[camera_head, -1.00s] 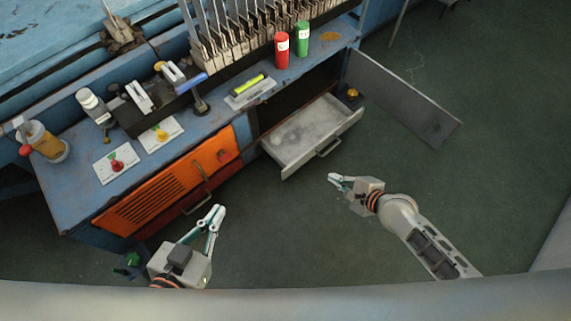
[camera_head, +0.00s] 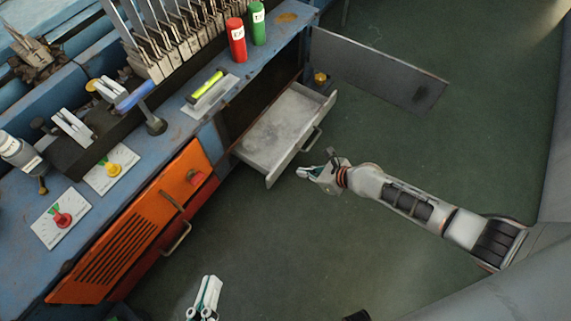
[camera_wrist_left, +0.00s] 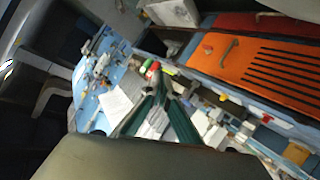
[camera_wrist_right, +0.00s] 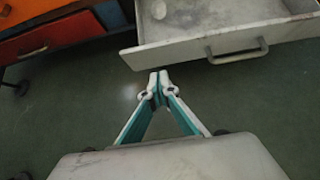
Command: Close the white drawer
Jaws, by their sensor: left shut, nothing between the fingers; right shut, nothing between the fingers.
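The white drawer (camera_head: 272,140) is pulled out of the blue cabinet and is empty, with a metal handle (camera_head: 312,139) on its front. In the right wrist view the drawer front (camera_wrist_right: 180,53) and its handle (camera_wrist_right: 238,52) are close above the fingertips. My right gripper (camera_head: 302,173) is shut and empty, just in front of the drawer front, below the handle, with a small gap in the head view.
An open grey door (camera_head: 375,70) stands to the right of the drawer. An orange drawer (camera_head: 140,225) is on the left. Red (camera_head: 236,42) and green (camera_head: 257,24) cylinders stand on the bench top. The green floor (camera_head: 410,150) before the drawer is clear.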

